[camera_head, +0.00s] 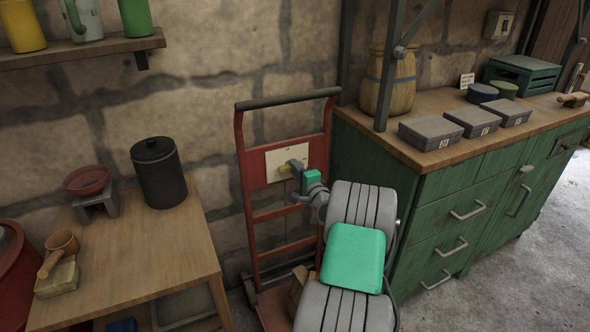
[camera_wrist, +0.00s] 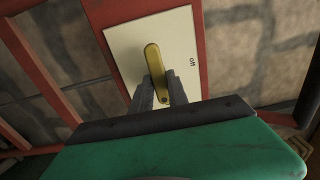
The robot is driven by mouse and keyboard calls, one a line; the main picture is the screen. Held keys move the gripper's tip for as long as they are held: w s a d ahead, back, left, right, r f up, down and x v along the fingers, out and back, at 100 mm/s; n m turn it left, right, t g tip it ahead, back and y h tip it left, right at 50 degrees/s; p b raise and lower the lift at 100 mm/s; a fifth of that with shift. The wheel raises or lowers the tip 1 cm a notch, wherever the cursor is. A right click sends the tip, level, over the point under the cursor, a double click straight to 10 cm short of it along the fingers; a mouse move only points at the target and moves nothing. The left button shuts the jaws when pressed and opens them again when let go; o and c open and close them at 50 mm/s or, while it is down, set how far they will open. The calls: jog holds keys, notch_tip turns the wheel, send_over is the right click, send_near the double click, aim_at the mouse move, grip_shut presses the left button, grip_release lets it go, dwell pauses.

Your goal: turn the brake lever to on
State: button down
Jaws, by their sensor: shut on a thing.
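The brake lever (camera_head: 284,168) is a short yellow bar on a cream plate (camera_head: 274,158) fixed to a red hand-truck frame. In the wrist view the lever (camera_wrist: 154,66) runs up and down the picture, tilted slightly, with its lower end between my fingers. The word "off" shows on the plate (camera_wrist: 128,40) to the right of the lever, turned sideways. No "on" mark can be read. My gripper (camera_wrist: 161,82) is shut on the lever, with one grey finger on each side; in the head view my gripper (camera_head: 298,168) reaches the plate from the right.
A green cabinet (camera_head: 432,210) with a wooden top stands close to the right of my arm. A wooden table (camera_head: 135,245) with a black canister (camera_head: 159,172) stands to the left. The red frame (camera_head: 243,165) stands before a stone wall.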

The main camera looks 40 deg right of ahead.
jog(key=c, duration=1.3)
grip_release()
jog(key=shift+s, duration=0.1)
jog(key=v, duration=0.7)
jog(key=shift+s+a, duration=0.2)
jog(key=shift+s, duration=0.1)
